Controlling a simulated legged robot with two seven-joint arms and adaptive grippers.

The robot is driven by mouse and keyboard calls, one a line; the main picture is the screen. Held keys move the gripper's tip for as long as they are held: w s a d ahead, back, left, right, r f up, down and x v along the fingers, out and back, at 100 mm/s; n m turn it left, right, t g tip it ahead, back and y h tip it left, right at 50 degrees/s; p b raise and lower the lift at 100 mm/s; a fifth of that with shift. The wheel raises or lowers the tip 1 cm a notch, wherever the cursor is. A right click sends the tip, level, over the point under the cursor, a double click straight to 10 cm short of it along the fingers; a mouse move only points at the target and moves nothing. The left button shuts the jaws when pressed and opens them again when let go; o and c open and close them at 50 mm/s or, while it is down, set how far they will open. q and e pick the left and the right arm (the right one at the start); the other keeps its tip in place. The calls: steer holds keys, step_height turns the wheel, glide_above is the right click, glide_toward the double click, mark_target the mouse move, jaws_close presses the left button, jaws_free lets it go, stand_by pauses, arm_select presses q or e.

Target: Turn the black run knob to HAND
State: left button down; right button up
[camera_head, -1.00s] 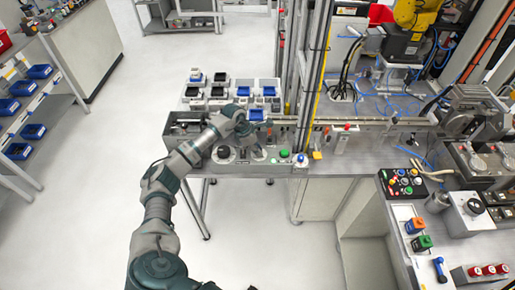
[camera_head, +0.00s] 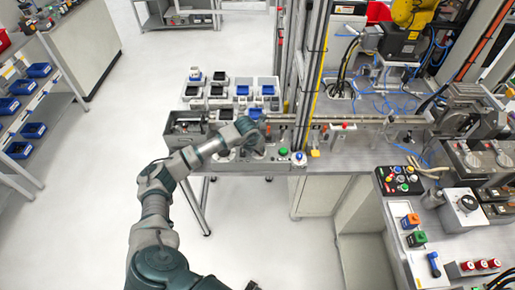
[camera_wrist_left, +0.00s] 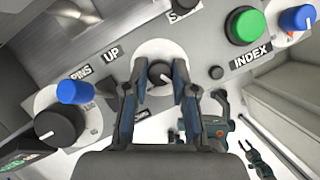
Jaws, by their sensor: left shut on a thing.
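In the left wrist view a black knob (camera_wrist_left: 159,72) stands on a round white plate on the grey panel. My left gripper (camera_wrist_left: 160,86) has its two fingers on either side of this knob and is shut on it. No RUN or HAND label is readable, and the fingers hide part of the plate. In the head view my left gripper (camera_head: 256,146) is over the front panel (camera_head: 205,166), and its knob is hidden there. A dark piece at the lower right corner of the head view may be my right gripper (camera_head: 503,281); its jaws cannot be made out.
A second black knob (camera_wrist_left: 58,128) and a blue knob (camera_wrist_left: 75,92) sit left of the gripper. A green button (camera_wrist_left: 245,26) and another blue knob (camera_wrist_left: 298,18) are at right. Black and blue bins (camera_head: 242,90) stand behind the panel. Open floor lies to the left.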

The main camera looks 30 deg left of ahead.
arm_select(q)
steer(key=shift+w+r+n+y, duration=0.1)
steer(key=shift+n+y, duration=0.25)
steer(key=shift+n, duration=0.6)
steer(key=shift+w+r+n+y, duration=0.1)
steer(key=shift+n+y, duration=0.25)
steer(key=shift+n, duration=0.6)
steer(key=c, duration=1.3)
jaws_free()
steer(key=o, duration=0.4)
steer(key=shift+c, duration=0.2)
steer(key=shift+f, duration=0.15)
steer(key=shift+s, duration=0.1)
steer(key=v, duration=1.1)
steer(key=shift+r, duration=0.4)
